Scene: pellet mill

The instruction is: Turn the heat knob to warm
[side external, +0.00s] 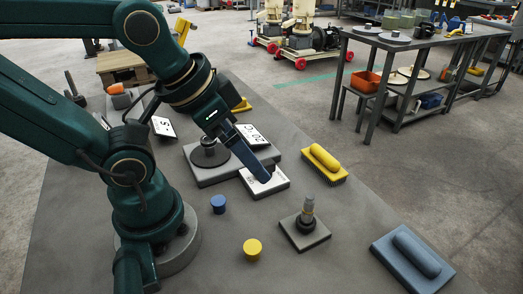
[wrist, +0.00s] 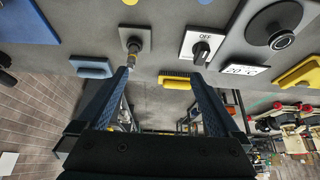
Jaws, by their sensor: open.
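The heat knob (wrist: 201,50) is a black dial on a white plate (wrist: 186,43) marked OFF in the wrist view. Its exact pointing is too small to read. In the wrist view the knob lies just beyond the right fingertip, not between the fingers. In the side view my gripper (side external: 264,179) points down over the plate; I cannot tell whether it touches.
A display reading 20°C (side external: 252,136) and a round dark fixture (side external: 208,153) sit behind the plate. A yellow brush (side external: 323,160), a post on a square base (side external: 308,208), blue and yellow buttons (side external: 253,247) and a blue float (side external: 417,255) stand around. Bare table lies between them.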

